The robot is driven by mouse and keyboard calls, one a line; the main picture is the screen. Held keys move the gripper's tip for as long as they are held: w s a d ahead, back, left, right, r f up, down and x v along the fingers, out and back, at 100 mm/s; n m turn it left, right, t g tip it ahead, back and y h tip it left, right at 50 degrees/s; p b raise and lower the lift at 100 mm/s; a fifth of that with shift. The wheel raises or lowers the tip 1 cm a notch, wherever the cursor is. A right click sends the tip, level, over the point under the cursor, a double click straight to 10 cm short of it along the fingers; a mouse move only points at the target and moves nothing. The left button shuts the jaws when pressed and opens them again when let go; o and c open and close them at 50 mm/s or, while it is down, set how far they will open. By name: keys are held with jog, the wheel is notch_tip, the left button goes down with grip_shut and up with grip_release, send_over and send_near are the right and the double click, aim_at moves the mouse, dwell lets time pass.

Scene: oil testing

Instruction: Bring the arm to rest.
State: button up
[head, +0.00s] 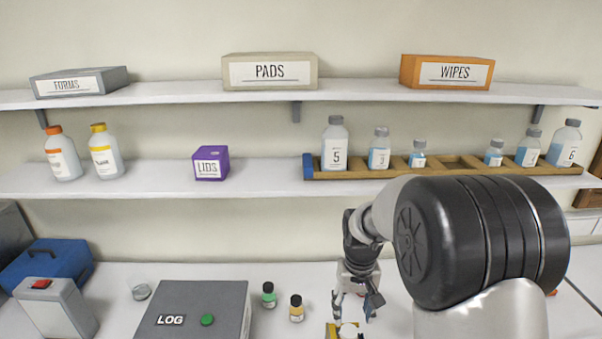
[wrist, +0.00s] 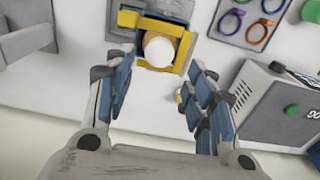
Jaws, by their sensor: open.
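My gripper (head: 355,302) hangs over the bench with its fingers apart and nothing between them. In the wrist view my gripper (wrist: 162,88) also shows open, with one blue-padded finger on each side. A yellow holder (wrist: 183,42) with a round white top piece (wrist: 160,49) in it lies past the fingertips. The white piece (head: 349,330) also shows below my gripper at the bottom edge of the head view. The gap between my fingers and the holder is hard to judge. My arm hides part of the bench on the right.
A grey LOG box (head: 200,305) stands left of my gripper. Above runs a shelf with a wooden rack (head: 440,169) of bottles.

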jog(key=s+r+t+b, duration=0.1)
jog(key=s+r+b, duration=0.3)
jog(key=s+b, duration=0.25)
jog(key=s+f+t+b, duration=0.1)
jog(key=s+b, duration=0.4)
jog(key=s, duration=0.5)
jog(key=s+f+t+b, duration=0.2)
jog(key=s+f+b, duration=0.2)
jog(key=s, duration=0.6)
jog(key=shift+s+f+b, duration=0.25)
jog(key=shift+f+b, duration=0.05)
jog(key=shift+b, duration=0.7)
